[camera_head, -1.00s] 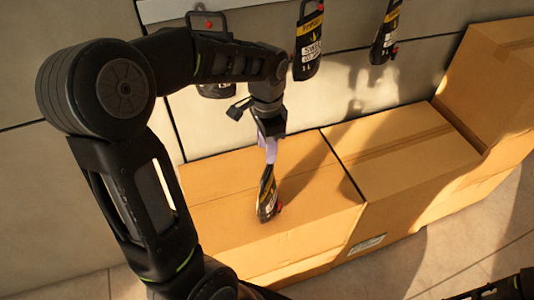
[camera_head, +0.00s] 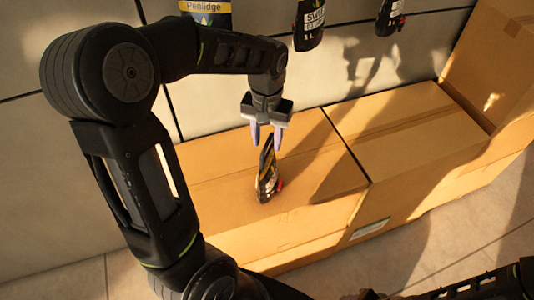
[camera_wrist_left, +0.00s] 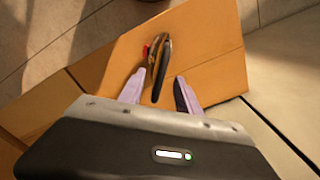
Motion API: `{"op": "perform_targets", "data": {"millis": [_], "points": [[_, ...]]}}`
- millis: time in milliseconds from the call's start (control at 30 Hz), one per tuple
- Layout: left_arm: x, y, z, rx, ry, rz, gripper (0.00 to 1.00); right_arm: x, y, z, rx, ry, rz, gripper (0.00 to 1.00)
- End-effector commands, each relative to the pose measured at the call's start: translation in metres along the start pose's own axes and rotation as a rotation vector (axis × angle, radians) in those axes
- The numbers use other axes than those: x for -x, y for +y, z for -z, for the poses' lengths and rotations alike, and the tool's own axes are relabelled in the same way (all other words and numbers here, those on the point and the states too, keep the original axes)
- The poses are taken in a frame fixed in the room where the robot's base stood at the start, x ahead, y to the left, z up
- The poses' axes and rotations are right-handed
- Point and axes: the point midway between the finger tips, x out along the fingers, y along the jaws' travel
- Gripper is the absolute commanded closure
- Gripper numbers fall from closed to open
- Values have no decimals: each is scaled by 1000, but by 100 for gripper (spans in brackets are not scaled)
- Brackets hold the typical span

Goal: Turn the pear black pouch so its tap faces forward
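The pouch (camera_head: 267,178), dark with a yellow and white label, stands on a cardboard box (camera_head: 215,205). Its red tap shows at its lower right in the head view. In the left wrist view the pouch (camera_wrist_left: 160,62) appears nearly edge-on, with the red tap to its left. My left gripper (camera_head: 265,142) is just above the pouch, its pale purple fingers apart with the pouch's top end between or just beyond them. The wrist view shows gaps beside the pouch at the fingers (camera_wrist_left: 160,92). My right arm shows only at the bottom right; its gripper's fingers cannot be made out.
Another box (camera_head: 400,130) adjoins on the right, and a taller box (camera_head: 500,70) stands beyond. Similar pouches hang along the wall, including one at centre (camera_head: 309,25) and one right (camera_head: 390,15). The floor (camera_head: 440,240) in front is clear.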

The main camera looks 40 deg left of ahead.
Motion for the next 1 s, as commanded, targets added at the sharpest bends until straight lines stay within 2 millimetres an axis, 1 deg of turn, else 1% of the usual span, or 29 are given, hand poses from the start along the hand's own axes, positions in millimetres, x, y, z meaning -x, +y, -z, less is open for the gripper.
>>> {"op": "perform_targets", "data": {"millis": [33, 200, 567, 1000], "points": [[-14, 0, 0, 0, -1, 0, 60, -10, 3, 1, 1, 2, 2, 56], [-26, 0, 0, -1, -1, 0, 60, -17, 5, 2, 5, 5, 6, 56], [-27, 0, 0, -2, 0, 0, 60, -17, 4, 2, 5, 5, 7, 56], [-27, 0, 0, -2, 0, 0, 95, -17, 5, 2, 5, 5, 7, 56]]}}
